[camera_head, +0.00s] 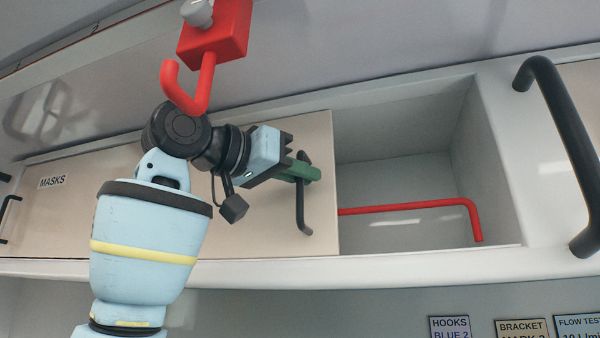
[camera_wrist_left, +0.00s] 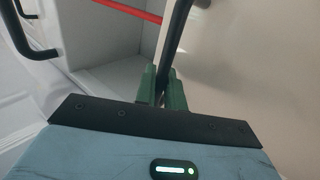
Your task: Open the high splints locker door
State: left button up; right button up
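A beige sliding door panel (camera_head: 270,215) covers the left part of the high locker, and the locker's right part (camera_head: 400,150) stands open. No splints label can be read. The door has a dark vertical handle (camera_head: 302,215) near its right edge. My left gripper (camera_head: 303,172) has its green fingers at the upper part of this handle. In the left wrist view the fingers (camera_wrist_left: 162,85) are close on both sides of the handle (camera_wrist_left: 177,35), shut on it. My right gripper is not in view.
A bent red rod (camera_head: 410,206) runs across the open compartment. A red hook bracket (camera_head: 214,45) hangs above my left wrist. A large dark grab handle (camera_head: 560,130) stands at right. A MASKS label (camera_head: 52,182) is at left; several signs (camera_head: 522,328) are below.

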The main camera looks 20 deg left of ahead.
pick_arm(q)
grip_shut()
jog(key=a, duration=1.9)
jog(key=shift+w+a, duration=0.2)
jog(key=shift+w, duration=0.1)
jog(key=o, duration=0.6)
grip_release()
jog(key=shift+c, duration=0.2)
jog(key=shift+s, duration=0.1)
jog(key=v, duration=0.7)
jog(key=shift+s+a, duration=0.25)
